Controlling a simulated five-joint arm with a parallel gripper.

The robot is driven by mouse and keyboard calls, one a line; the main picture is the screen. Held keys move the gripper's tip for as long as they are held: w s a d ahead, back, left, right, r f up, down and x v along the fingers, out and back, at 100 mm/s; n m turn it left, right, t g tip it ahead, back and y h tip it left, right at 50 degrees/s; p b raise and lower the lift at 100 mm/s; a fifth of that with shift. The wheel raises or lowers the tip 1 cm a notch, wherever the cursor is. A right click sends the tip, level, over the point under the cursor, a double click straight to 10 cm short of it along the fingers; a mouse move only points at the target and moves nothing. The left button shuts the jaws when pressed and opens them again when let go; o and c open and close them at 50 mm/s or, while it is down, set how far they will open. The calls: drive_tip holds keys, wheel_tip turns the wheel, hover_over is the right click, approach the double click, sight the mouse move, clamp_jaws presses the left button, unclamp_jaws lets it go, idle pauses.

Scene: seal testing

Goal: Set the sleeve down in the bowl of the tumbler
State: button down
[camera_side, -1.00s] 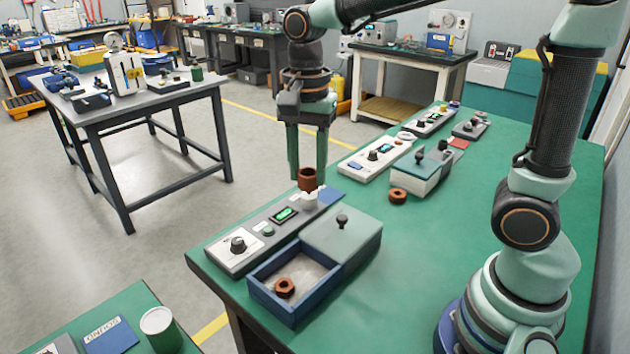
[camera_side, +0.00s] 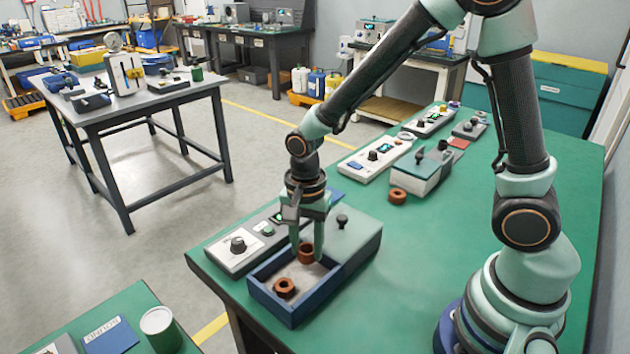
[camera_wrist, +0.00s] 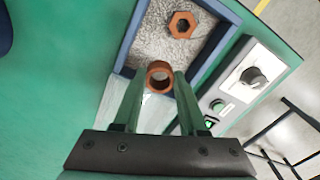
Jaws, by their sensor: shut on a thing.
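The tumbler is a blue-walled box (camera_side: 292,316) at the front of the green bench, with an open bowl of grey grainy material (camera_wrist: 160,32) and a grey-green housing behind it. The sleeve is a short brown ring (camera_side: 306,254), also in the wrist view (camera_wrist: 158,71). My gripper (camera_side: 307,256) points down and is shut on the sleeve, one finger on each side. It holds the sleeve upright at the bowl's back part, near the housing. I cannot tell whether the sleeve touches the bowl's floor. In the wrist view the fingertips (camera_wrist: 159,76) flank the sleeve.
A brown hex nut (camera_side: 284,287) lies in the bowl's front part, apart from the sleeve; it also shows in the wrist view (camera_wrist: 181,25). A control panel with a dark knob (camera_side: 238,245) runs along the tumbler's left. Another brown ring (camera_side: 398,196) lies farther back.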

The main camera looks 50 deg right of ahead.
drive_tip(key=shift+f, duration=1.85)
drive_tip(key=shift+f, duration=0.1)
drive_tip(key=shift+c, duration=2.3)
unclamp_jaws()
wheel_tip(320, 180, up, 12)
drive_tip(key=f, duration=0.1)
drive_tip(key=s+d+r+n+t, duration=0.2)
drive_tip(key=d+r+n, duration=0.1)
drive_tip(key=r+n, duration=0.2)
drive_tip(key=s+d+r+n+t, duration=0.3)
drive_tip(key=r+n, duration=0.3)
drive_tip(key=n, duration=0.2)
drive_tip(key=shift+s+d+n+t, duration=0.25)
drive_tip(key=shift+d+n+t, duration=0.05)
drive_tip(key=shift+d, duration=0.45)
